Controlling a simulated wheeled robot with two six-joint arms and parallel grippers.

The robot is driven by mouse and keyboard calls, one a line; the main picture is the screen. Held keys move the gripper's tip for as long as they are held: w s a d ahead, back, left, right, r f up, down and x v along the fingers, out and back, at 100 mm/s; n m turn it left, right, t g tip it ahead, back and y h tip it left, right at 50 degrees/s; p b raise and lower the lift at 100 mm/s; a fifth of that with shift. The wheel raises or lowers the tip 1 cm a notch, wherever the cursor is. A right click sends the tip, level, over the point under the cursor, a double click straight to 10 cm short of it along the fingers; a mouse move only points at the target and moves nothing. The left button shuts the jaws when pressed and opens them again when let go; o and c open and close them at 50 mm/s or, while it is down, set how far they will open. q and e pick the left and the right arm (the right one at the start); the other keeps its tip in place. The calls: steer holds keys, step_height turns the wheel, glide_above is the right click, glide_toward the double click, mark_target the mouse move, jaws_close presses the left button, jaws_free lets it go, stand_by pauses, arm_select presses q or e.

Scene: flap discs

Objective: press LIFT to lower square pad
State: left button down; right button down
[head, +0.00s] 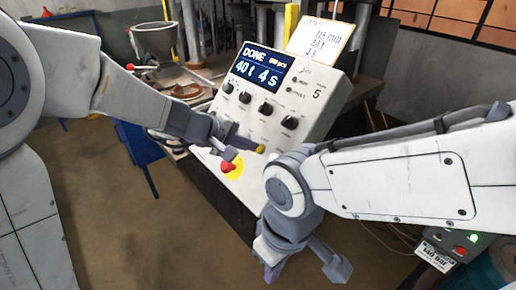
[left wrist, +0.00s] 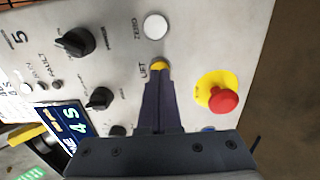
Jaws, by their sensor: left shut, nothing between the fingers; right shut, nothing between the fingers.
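A pale control panel (head: 265,110) tilts toward me in the head view, its display (head: 257,71) reading DONE, 40 t, 4 s. The yellow LIFT button (left wrist: 158,65) shows just past my left fingertips in the left wrist view, partly covered by them. My left gripper (head: 240,146) is shut and empty, its tips at or very near the button; I cannot tell whether they touch. The button's yellow edge also shows in the head view (head: 260,149). My right gripper (head: 332,262) is shut and empty, low in front of the panel. I cannot make out the square pad.
A red emergency button (left wrist: 224,101) on a yellow disc sits beside LIFT. A white ZERO button (left wrist: 155,26) and black knobs (left wrist: 75,43) are also close. A metal funnel (head: 153,40) stands behind left. A box with lit buttons (head: 459,250) is at lower right.

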arm_select(q)
steer(key=shift+w+d+f, duration=0.2)
steer(key=shift+d+f, duration=0.05)
steer(key=shift+d+f+b, duration=0.1)
steer(key=shift+b, duration=0.5)
stand_by(0.3)
stand_by(0.4)
steer(key=shift+s+a+r+p, duration=0.2)
steer(key=shift+a+r+p, duration=0.1)
steer(key=shift+a+r, duration=0.2)
steer(key=p+v, duration=0.2)
steer(key=v, duration=0.4)
steer(key=shift+s+a, duration=0.2)
steer(key=shift+r, duration=0.1)
